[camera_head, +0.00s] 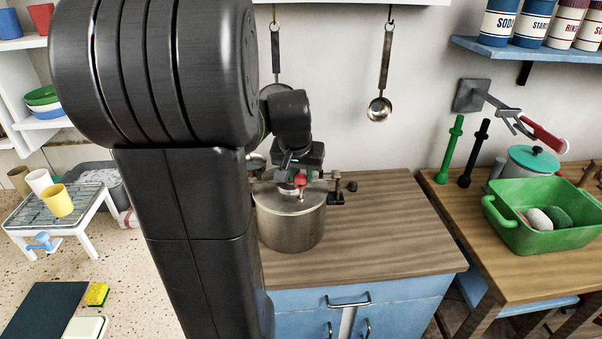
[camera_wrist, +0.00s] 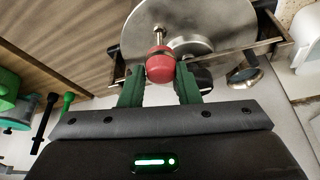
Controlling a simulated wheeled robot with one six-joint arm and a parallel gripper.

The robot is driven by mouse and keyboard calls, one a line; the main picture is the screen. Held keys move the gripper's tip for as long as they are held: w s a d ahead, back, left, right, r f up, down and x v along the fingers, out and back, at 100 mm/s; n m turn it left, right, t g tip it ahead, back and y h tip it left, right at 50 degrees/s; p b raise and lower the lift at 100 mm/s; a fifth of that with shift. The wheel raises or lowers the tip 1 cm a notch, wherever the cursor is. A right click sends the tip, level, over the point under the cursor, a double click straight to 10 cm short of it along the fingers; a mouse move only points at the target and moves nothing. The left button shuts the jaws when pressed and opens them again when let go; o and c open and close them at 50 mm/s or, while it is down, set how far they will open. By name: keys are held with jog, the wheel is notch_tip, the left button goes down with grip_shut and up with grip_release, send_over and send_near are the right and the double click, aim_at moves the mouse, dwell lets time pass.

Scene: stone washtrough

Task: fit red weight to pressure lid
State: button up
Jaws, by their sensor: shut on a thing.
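The red weight (camera_wrist: 160,67) is a small rounded piece held between the green fingers of my gripper (camera_wrist: 160,72) in the wrist view. My gripper (camera_head: 300,172) is shut on it just above the steel pot (camera_head: 290,226) in the head view, where the weight (camera_head: 302,181) shows as a small red spot. The pressure lid (camera_wrist: 205,22) is a shiny metal disc with a thin metal stem (camera_wrist: 158,36) near the weight. The weight lines up with the stem in the wrist view; I cannot tell whether they touch.
A black knob (camera_head: 352,186) sits right of the pot. The wooden counter (camera_head: 390,225) is clear in front and to the right. A green basin (camera_head: 545,225) stands on the right table; a wire rack (camera_head: 85,205) is at left.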

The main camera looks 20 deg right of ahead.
jog(key=shift+f, duration=0.15)
jog(key=shift+f+b, duration=0.75)
jog(key=shift+f+b, duration=0.55)
jog(key=shift+f, duration=0.15)
dwell(0.8)
jog(key=o, duration=1.1)
jog(key=shift+c, duration=0.2)
jog(key=shift+r, duration=0.1)
jog(key=shift+r+p, duration=2.8)
jog(key=shift+r, duration=0.7)
